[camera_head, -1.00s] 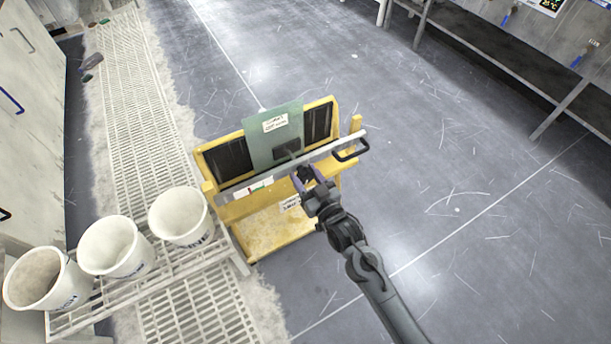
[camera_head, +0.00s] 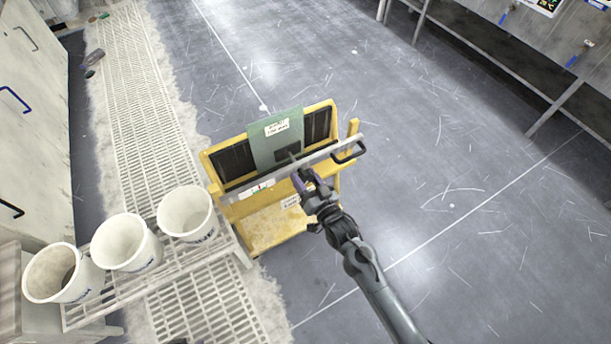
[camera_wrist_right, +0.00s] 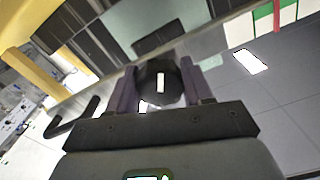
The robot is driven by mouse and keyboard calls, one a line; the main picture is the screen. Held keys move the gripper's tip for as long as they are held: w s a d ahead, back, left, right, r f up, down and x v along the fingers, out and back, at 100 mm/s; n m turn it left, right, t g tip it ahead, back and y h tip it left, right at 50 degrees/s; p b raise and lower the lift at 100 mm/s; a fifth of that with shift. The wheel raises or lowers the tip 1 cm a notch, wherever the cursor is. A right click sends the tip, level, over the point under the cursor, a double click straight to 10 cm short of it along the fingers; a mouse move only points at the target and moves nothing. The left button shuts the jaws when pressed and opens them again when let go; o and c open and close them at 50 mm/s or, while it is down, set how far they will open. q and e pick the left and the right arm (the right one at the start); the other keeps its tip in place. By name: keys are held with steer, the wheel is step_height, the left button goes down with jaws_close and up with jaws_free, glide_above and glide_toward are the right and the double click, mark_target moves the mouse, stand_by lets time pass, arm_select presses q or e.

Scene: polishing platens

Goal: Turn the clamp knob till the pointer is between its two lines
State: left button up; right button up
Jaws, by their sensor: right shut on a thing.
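The clamp knob (camera_wrist_right: 148,92) is round and black with a white mark on its face, in the right wrist view. It sits at the front of a long grey bar (camera_head: 325,154) on a yellow rack (camera_head: 212,163). My right gripper (camera_head: 304,179) is shut on the knob, with a purple finger on each side of it in the wrist view. A small white, red and green scale strip (camera_head: 257,188) is on the bar, left of the knob in the head view; it also shows at the wrist view's top right (camera_wrist_right: 268,19). I cannot make out the pointer between lines. My left gripper is out of view.
A green plate (camera_head: 265,152) with a white label stands in the rack behind the bar. A black handle (camera_head: 349,153) is at the bar's right end. Three white buckets (camera_head: 62,275) stand on a slatted stand at left.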

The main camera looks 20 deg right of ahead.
steer(key=o, duration=1)
steer(key=shift+s, duration=0.1)
steer(key=shift+s+d, duration=0.1)
steer(key=shift+s, duration=0.15)
steer(key=shift+s+d+p, duration=0.25)
steer(key=shift+s+p, duration=0.35)
steer(key=shift+s, duration=1.05)
steer(key=shift+s+d+p, duration=0.2)
steer(key=shift+s+p, duration=0.4)
steer(key=shift+s, duration=1.1)
steer(key=shift+s+d+p, duration=0.25)
steer(key=shift+s+p, duration=0.35)
steer(key=shift+s, duration=1.05)
